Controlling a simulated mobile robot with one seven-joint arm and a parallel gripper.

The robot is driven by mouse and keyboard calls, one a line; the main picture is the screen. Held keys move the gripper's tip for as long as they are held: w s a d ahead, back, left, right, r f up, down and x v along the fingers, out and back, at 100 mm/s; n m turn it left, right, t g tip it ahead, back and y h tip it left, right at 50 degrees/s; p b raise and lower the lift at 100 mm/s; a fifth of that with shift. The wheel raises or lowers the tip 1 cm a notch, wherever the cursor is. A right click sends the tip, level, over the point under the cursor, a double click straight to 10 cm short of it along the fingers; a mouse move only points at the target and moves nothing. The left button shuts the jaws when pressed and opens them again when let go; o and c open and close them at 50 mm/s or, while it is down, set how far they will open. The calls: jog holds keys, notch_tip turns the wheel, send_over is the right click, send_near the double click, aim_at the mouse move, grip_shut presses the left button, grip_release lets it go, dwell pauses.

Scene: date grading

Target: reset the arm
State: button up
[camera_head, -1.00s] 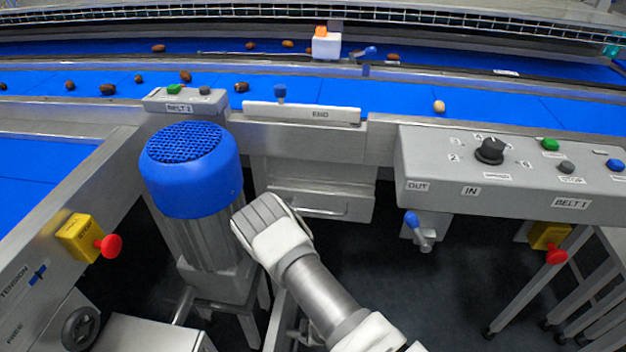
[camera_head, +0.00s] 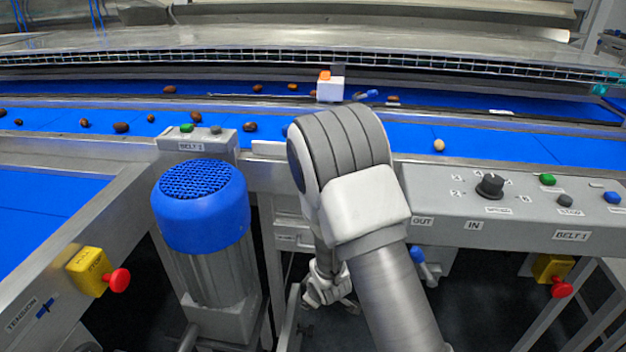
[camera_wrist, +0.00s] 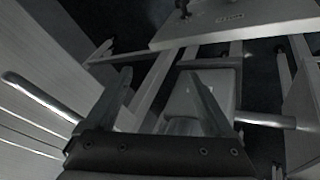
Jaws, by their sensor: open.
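My gripper (camera_head: 330,288) hangs low below the elbow, beneath the belt frame and right of the blue-capped motor (camera_head: 203,205). In the wrist view my gripper (camera_wrist: 160,98) shows two fingers spread apart, with nothing between them. The fingers point toward dark floor and grey metal frame parts. In the head view the gripper is small and partly hidden by the arm.
A control panel (camera_head: 440,195) with a knob stands right of my arm. Yellow boxes with red buttons sit left (camera_head: 92,270) and right (camera_head: 552,268). Dates lie on the blue belt (camera_head: 350,125). A blue-handled valve (camera_head: 418,256) hangs under the panel. A metal bar (camera_wrist: 40,103) lies left of my fingers.

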jog(key=s+d+r+m+h, duration=0.1)
jog(key=s+d+r+m, duration=0.2)
jog(key=r, duration=0.8)
jog(key=s+d+r+m, duration=0.1)
jog(key=d+r+m, duration=0.3)
jog(key=r, duration=0.7)
jog(key=s+d+r+m, duration=0.2)
jog(key=s+d+r, duration=0.2)
jog(key=s+r, duration=0.45)
jog(key=s+d+r+m, duration=0.25)
jog(key=s+r, duration=0.25)
jog(key=s, duration=0.6)
notch_tip(320, 180, up, 20)
jog(key=p, duration=2.1)
jog(key=shift+s+d+r+g+h, duration=0.2)
jog(key=shift+s+g+h, duration=0.05)
jog(key=shift+g+h, duration=0.15)
jog(key=shift+a+n, duration=0.1)
jog(key=shift+n, duration=0.25)
